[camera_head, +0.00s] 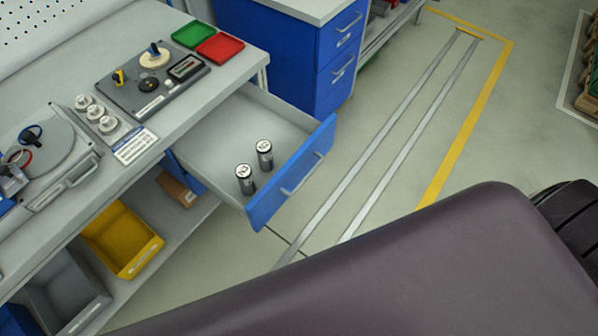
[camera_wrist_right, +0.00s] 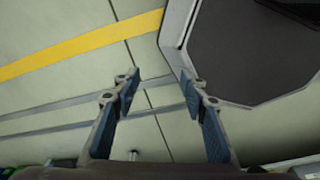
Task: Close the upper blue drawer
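The upper blue drawer (camera_head: 291,174) stands pulled out from under the workbench. It has a blue front and a silver bar handle (camera_head: 302,174). Two dark cylinders with light tops, (camera_head: 265,154) and (camera_head: 245,179), stand upright inside it near the front. My right gripper (camera_wrist_right: 160,88) shows in the right wrist view with its two fingers apart and nothing between them, above bare floor. The drawer does not show clearly in that view. My left gripper is in neither view. A large dark part of my own body covers the lower right of the head view.
The workbench (camera_head: 200,103) carries a device panel (camera_head: 152,83), a green tray (camera_head: 193,35) and a red tray (camera_head: 220,47). A yellow bin (camera_head: 122,240) and a grey bin (camera_head: 66,297) sit on the shelf below. A blue cabinet (camera_head: 290,52) stands behind. Floor right of the drawer is clear.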

